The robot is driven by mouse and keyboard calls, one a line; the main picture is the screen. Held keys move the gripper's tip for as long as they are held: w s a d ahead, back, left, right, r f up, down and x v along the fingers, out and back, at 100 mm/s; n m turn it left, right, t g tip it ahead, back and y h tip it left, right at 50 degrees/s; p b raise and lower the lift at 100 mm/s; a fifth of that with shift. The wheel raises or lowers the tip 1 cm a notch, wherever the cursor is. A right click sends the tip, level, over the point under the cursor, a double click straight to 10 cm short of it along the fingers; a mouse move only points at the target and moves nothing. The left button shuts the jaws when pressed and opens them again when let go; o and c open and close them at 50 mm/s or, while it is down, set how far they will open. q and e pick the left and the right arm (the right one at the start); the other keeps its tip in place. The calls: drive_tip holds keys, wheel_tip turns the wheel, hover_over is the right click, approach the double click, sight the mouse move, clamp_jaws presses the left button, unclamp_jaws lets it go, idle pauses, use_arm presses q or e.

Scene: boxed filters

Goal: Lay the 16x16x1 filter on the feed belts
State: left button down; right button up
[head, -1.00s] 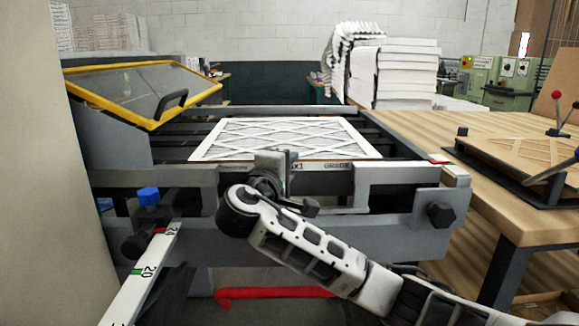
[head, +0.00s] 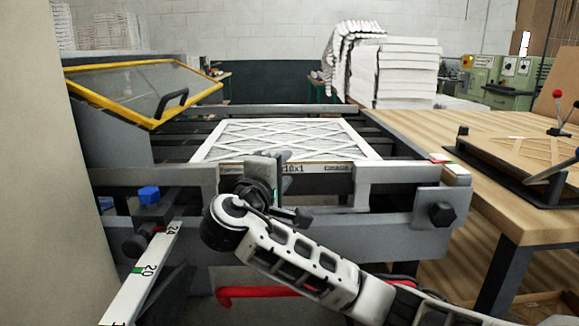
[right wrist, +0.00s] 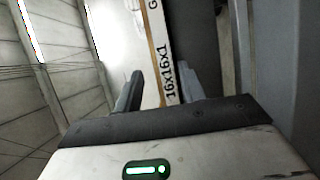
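The 16x16x1 filter (head: 285,140) is a flat square with a white frame and crossed strips. It lies flat across the dark feed belts (head: 385,147), its lettered front edge facing me. Its 16x16x1 edge also shows in the right wrist view (right wrist: 165,60). My right gripper (head: 268,170) is at that front edge, left of its middle. In the right wrist view my right gripper (right wrist: 160,76) has its fingers apart on either side of the edge, with a gap beside the left finger. My left gripper is out of view.
A grey front rail (head: 400,178) with a dark knob crosses before the belts. A yellow-framed clear guard (head: 145,92) stands at left. A wooden table (head: 480,165) with a fixture is at right. A white filter stack (head: 405,75) stands behind.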

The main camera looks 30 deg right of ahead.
drive_tip(key=v, duration=0.8)
drive_tip(key=shift+a, duration=0.2)
drive_tip(key=shift+s, duration=0.1)
